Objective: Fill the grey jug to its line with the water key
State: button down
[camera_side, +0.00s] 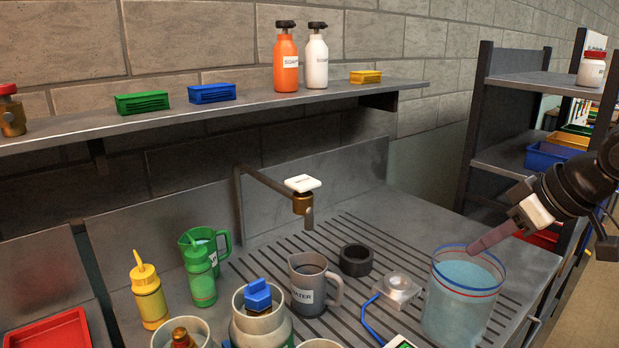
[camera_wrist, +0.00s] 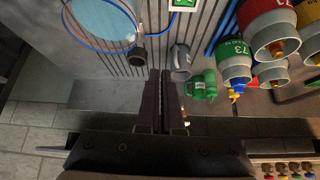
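The white water key (camera_side: 303,184) sits flat on top of the brass tap, to the upper left of my gripper. My gripper (camera_side: 478,249) is over the rim of the clear tub at the right, well apart from jug and key. In the wrist view its two dark fingers (camera_wrist: 160,74) lie close together, with nothing seen between them.
The clear tub (camera_side: 456,312) holds bluish water and has blue and red rim bands. A black ring (camera_side: 356,260) and small scale (camera_side: 398,288) stand between tub and jug. A green jug (camera_side: 205,250) and yellow bottle (camera_side: 148,290) stand left. A shelf (camera_side: 230,108) hangs above.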

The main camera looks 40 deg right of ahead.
jog(key=w+a+r+t, duration=0.2)
jog(key=w+r, duration=1.3)
jog(key=w+a, duration=0.5)
jog(key=w, duration=0.5)
jog(key=shift+a+f+n, duration=0.15)
jog(key=shift+a+n, duration=0.05)
jog(key=shift+n, duration=0.2)
jog(key=shift+w+f, duration=0.1)
jog(key=shift+w, duration=0.05)
send_over(300, 178)
jog(key=s, duration=0.3)
notch_tip(300, 178, down, 7)
jog(key=shift+s+r, duration=0.1)
jog(key=shift+s, duration=0.05)
notch_tip(300, 178, down, 3)
jog(key=shift+a+f, duration=0.1)
jog(key=shift+f, duration=0.45)
